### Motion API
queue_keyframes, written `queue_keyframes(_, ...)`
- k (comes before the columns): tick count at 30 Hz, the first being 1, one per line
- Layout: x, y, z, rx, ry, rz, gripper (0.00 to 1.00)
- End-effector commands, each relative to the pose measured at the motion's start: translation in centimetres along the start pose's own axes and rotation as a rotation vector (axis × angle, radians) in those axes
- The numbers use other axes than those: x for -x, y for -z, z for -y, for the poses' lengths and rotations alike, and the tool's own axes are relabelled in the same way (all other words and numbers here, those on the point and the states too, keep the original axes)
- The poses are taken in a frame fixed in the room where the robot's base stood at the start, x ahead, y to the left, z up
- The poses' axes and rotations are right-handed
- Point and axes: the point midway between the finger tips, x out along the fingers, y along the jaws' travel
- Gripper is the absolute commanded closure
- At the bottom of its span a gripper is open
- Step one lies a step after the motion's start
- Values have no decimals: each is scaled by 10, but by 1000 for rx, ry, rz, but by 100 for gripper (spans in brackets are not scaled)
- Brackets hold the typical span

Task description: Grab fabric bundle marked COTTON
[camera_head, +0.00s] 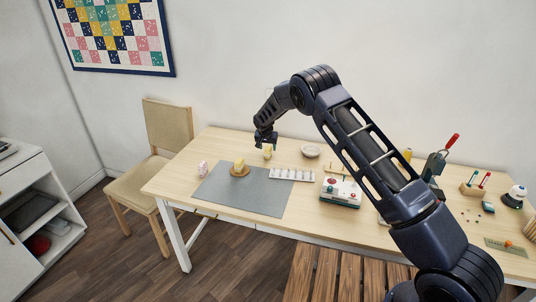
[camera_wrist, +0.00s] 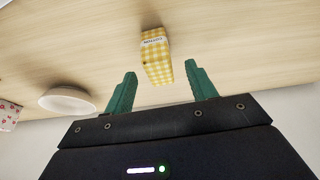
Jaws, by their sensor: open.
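A yellow-and-white checked fabric bundle (camera_wrist: 157,62) stands on the table in the wrist view, with a small white label near one end. Nothing is held. In the head view my gripper (camera_head: 265,141) is low over the far part of the table, just above a small yellow bundle (camera_head: 267,153). Another yellow item (camera_head: 239,163) sits on a round brown base (camera_head: 240,172) on the grey mat (camera_head: 265,196). No label is readable there.
A pink item (camera_head: 202,168) stands at the mat's left edge. A pale bowl (camera_head: 310,151), a white slotted rack (camera_head: 292,175) and a white box with red knobs (camera_head: 341,192) lie to the right. The wrist view shows the bowl (camera_wrist: 68,102) and a pink-patterned item (camera_wrist: 8,115).

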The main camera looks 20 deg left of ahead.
Motion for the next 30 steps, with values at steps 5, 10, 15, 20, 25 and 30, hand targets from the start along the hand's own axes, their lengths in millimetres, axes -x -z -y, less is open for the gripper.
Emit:
queue_keyframes(5, -23, 0, -1, 0, -2, 2, 44)
queue_keyframes(10, -43, 0, 0, 0, -1, 1, 44)
queue_keyframes(15, -47, 0, 0, 0, 0, 0, 44)
queue_keyframes(20, -47, 0, 0, 0, -1, 1, 53)
queue_keyframes(25, -47, 0, 0, 0, -1, 1, 87)
queue_keyframes(30, -47, 0, 0, 0, -1, 1, 91)
